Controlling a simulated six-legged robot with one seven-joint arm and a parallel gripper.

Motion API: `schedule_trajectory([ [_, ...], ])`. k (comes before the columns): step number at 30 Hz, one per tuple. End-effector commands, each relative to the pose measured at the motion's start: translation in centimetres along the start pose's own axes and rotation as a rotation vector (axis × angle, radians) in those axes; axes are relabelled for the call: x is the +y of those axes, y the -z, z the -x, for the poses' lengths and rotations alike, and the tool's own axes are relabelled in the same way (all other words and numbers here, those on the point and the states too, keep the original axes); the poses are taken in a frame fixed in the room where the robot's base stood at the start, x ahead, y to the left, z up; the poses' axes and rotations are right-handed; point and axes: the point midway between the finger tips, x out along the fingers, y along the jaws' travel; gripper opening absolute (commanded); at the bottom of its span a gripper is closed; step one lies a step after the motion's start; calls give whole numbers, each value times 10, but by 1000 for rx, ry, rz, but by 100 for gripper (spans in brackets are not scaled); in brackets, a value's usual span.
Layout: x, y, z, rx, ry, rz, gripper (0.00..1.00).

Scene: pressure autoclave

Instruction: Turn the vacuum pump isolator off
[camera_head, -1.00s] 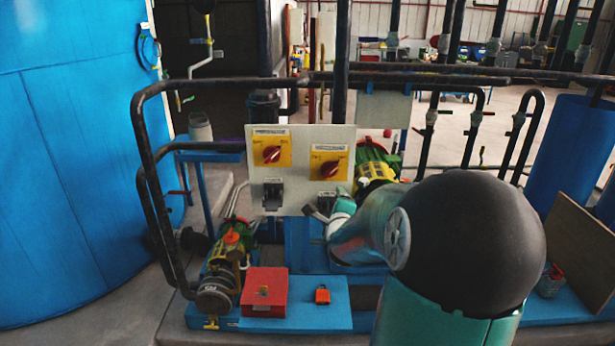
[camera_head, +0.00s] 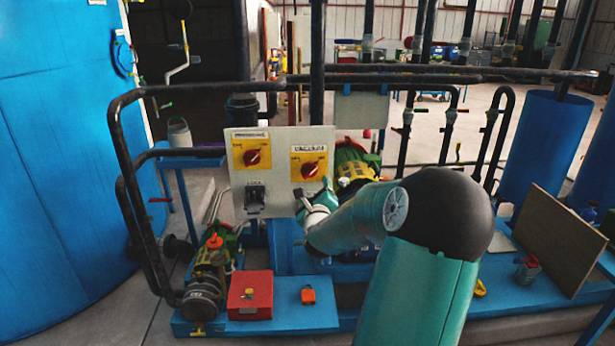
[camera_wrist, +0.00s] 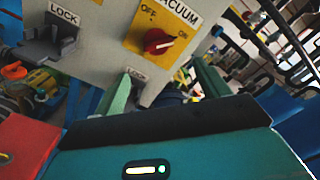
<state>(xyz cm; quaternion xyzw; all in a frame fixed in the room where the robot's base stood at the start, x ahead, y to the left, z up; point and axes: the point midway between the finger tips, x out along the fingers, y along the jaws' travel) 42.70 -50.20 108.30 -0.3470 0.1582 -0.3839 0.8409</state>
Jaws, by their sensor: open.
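The vacuum switch is a red rotary knob on a yellow plate (camera_head: 309,164), on the right of a pale panel. In the wrist view the red knob (camera_wrist: 158,41) has "OFF" at its upper left and "ON" at its right, and its white mark points towards "ON". My gripper (camera_head: 313,190) is just below this switch, near the panel's lower right edge. In the wrist view my gripper (camera_wrist: 163,72) is open, with its two green fingers apart below the knob.
A second yellow switch (camera_head: 251,152) is at the left of the panel, above a dark lock bracket (camera_head: 255,199). A red box (camera_head: 250,295) and an orange padlock (camera_head: 308,295) lie on the blue base. Black pipes (camera_head: 400,78) run behind.

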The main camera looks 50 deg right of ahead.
Motion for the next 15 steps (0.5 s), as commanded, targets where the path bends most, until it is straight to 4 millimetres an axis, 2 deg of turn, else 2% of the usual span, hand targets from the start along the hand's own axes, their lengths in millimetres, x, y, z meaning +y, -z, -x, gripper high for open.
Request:
schedule_trajectory([
  [9, 3, -3, -64, -3, -3, -4, 75],
  [15, 5, -5, -94, -5, -4, 0, 75],
])
